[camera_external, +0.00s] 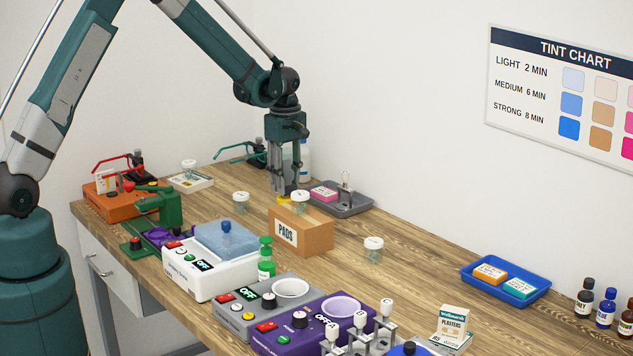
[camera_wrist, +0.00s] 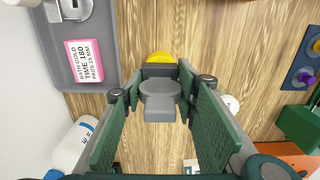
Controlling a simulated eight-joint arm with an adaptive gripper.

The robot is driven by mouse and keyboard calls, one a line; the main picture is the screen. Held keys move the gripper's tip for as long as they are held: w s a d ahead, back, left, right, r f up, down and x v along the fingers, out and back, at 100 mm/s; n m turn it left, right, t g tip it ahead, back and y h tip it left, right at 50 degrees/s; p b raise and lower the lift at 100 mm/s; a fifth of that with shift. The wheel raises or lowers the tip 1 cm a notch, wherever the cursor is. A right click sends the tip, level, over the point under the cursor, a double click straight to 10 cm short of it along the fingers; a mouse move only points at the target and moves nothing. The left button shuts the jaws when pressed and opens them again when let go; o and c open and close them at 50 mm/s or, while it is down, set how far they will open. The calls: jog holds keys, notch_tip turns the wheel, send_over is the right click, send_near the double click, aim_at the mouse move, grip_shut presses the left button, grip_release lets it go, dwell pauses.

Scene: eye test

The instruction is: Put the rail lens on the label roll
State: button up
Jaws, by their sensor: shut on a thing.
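My gripper (camera_external: 281,192) points down behind the cardboard box, low over the table. In the wrist view its green-padded fingers (camera_wrist: 159,95) are shut on a grey piece with a round top and a dark crossbar, which I take for the rail lens (camera_wrist: 158,90). A yellow rounded thing (camera_wrist: 161,57) shows just past the crossbar. It also shows in the external view (camera_external: 284,199) beside the fingertips. I cannot tell whether it is part of the held piece or a separate thing below it. I cannot make out the label roll for sure.
A cardboard PADS box (camera_external: 318,236) stands in front of my gripper. A grey tray (camera_external: 352,210) with a pink box (camera_external: 323,194) lies to its right. A white-lidded jar (camera_external: 241,202) stands left, a white bottle (camera_wrist: 72,146) behind. Table right of the box is mostly clear.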

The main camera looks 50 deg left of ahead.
jog(key=shift+f, duration=0.45)
jog(key=shift+f, duration=0.2)
jog(key=o, duration=1)
jog(key=shift+c, duration=0.2)
jog(key=shift+r, duration=0.15)
notch_tip(320, 180, up, 12)
jog(key=shift+r, duration=0.1)
dwell(0.5)
